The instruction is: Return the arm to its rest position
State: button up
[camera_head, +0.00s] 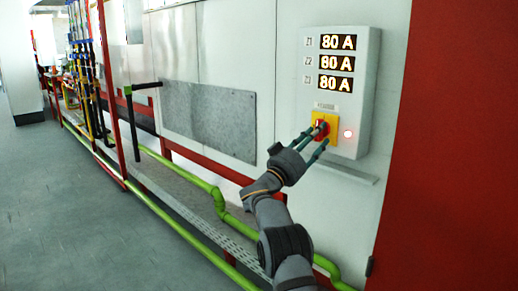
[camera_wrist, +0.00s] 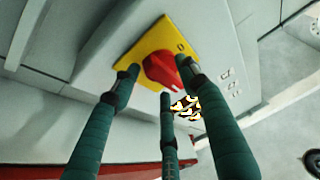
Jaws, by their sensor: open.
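My gripper (camera_head: 315,139) is at the red rotary knob (camera_head: 320,130) on a yellow plate (camera_head: 332,122), low on the wall box. In the wrist view my gripper (camera_wrist: 160,82) is open, its green fingers spread around the red knob (camera_wrist: 160,69). Two fingertips flank the knob and the third is below it; whether any touches it I cannot tell. The yellow plate (camera_wrist: 153,40) shows behind the knob. My arm reaches up from the bottom of the head view.
A red panel (camera_head: 450,150) stands right. Green pipes (camera_head: 190,240) run along the base. The floor (camera_head: 60,200) at left is clear.

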jog(key=v, duration=1.2)
jog(key=w+d+r+n+t+y, duration=0.1)
jog(key=w+d+r+n+y, duration=0.1)
jog(key=w+d+r+n, duration=0.2)
jog(key=d+f+x, duration=0.1)
jog(key=x, duration=0.4)
dwell(0.5)
jog(key=shift+r, duration=0.1)
